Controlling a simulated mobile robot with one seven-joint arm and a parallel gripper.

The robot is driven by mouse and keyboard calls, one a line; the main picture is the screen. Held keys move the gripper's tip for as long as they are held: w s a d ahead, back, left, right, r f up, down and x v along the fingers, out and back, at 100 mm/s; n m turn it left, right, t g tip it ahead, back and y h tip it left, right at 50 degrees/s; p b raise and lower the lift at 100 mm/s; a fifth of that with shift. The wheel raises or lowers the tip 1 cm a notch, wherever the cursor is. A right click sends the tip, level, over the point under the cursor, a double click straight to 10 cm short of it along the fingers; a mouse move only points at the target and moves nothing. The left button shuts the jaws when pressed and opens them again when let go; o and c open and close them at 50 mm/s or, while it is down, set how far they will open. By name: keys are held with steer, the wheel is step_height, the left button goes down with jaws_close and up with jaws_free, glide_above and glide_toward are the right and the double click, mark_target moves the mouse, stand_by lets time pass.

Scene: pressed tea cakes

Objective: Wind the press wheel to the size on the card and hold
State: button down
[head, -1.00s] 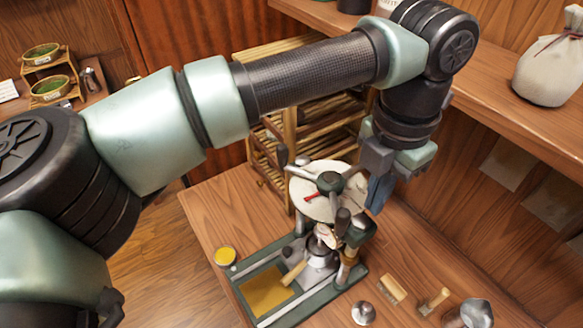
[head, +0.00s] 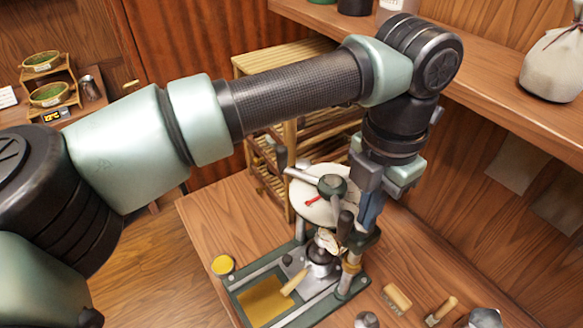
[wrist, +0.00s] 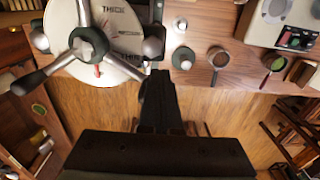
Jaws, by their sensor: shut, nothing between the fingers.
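The press wheel has a dark green hub (head: 332,187) and several metal spokes with dark knobs. Behind it is a pale round dial (head: 308,212) with a red pointer (head: 314,201). In the wrist view the wheel hub (wrist: 90,44) sits upper left, and the dial (wrist: 118,68) shows the words THICK and THIN. My gripper (wrist: 158,76) is shut and empty, its tips just below a knob (wrist: 153,46) at the wheel's right; I cannot tell if they touch. In the head view my gripper (head: 370,212) points down beside the dial's right edge. I cannot pick out the size card.
A brush (head: 397,298) and other small tools lie to the right. A slatted rack (head: 270,65) is behind; a shelf (head: 480,85) with a sack (head: 552,62) overhangs at right.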

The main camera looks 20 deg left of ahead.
steer(key=shift+s+a+b, duration=0.2)
steer(key=shift+s+a, duration=0.15)
steer(key=shift+a, duration=0.3)
steer(key=shift+s+a+b, duration=0.25)
steer(key=shift+s+a, duration=0.1)
steer(key=shift+a, duration=0.35)
steer(key=shift+s+a+b, duration=0.2)
steer(key=shift+s+a, duration=0.15)
steer(key=shift+a, duration=0.3)
steer(key=a, duration=0.3)
steer(key=shift+s+a+b, duration=0.15)
steer(key=shift+a+b, duration=0.15)
steer(key=shift+b, duration=0.1)
steer(key=shift+w+a, duration=0.25)
steer(key=shift+a, duration=0.6)
steer(key=shift+w+a, duration=0.25)
steer(key=shift+a, duration=0.6)
